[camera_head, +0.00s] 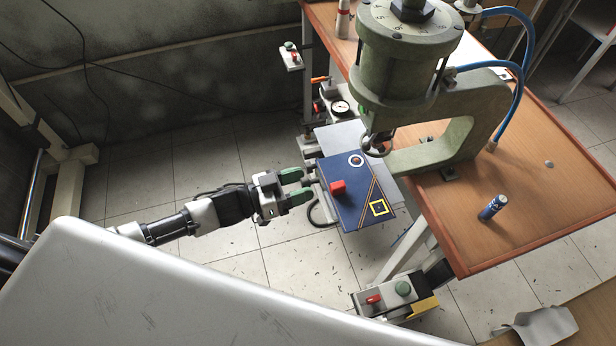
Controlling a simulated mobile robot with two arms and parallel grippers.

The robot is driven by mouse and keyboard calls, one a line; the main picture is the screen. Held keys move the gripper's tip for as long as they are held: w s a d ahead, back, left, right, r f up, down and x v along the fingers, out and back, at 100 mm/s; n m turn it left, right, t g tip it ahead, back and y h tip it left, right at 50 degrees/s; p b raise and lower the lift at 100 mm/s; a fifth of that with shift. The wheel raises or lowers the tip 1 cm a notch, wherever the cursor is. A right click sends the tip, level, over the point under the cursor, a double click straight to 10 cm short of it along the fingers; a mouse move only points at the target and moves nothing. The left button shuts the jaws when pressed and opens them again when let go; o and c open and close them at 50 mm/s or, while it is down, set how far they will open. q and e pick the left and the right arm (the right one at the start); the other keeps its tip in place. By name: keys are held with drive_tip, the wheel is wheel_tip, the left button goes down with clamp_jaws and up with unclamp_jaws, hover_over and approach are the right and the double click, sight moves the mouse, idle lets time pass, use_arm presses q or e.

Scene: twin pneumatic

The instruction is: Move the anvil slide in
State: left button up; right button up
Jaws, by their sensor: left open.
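The anvil slide (352,203) is a dark blue plate with a red block, a round ring mark and a yellow square on top. It sticks out to the left of the wooden table, beside the green press (408,60). A light grey plate (342,137) shows beneath it. My left gripper (302,186) has green fingertips and is open at the slide's left edge, near a small grey handle-like part. I cannot tell whether the fingers touch that part. My right gripper is not in view.
A button box (396,297) stands low at the front, another (290,56) at the back. Blue hoses (523,80) loop right of the press. Tiled floor is clear left of the slide.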

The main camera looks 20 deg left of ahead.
use_arm(q)
drive_tip(key=shift+w+d, duration=0.4)
drive_tip(key=shift+d, duration=0.1)
drive_tip(key=shift+w+d, duration=0.2)
drive_tip(key=shift+d, duration=0.1)
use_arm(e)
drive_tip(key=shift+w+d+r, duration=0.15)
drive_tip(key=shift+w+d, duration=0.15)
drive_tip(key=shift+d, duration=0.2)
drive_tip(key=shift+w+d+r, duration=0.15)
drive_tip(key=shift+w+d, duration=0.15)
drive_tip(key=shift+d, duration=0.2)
use_arm(q)
drive_tip(key=c, duration=0.5)
clamp_jaws()
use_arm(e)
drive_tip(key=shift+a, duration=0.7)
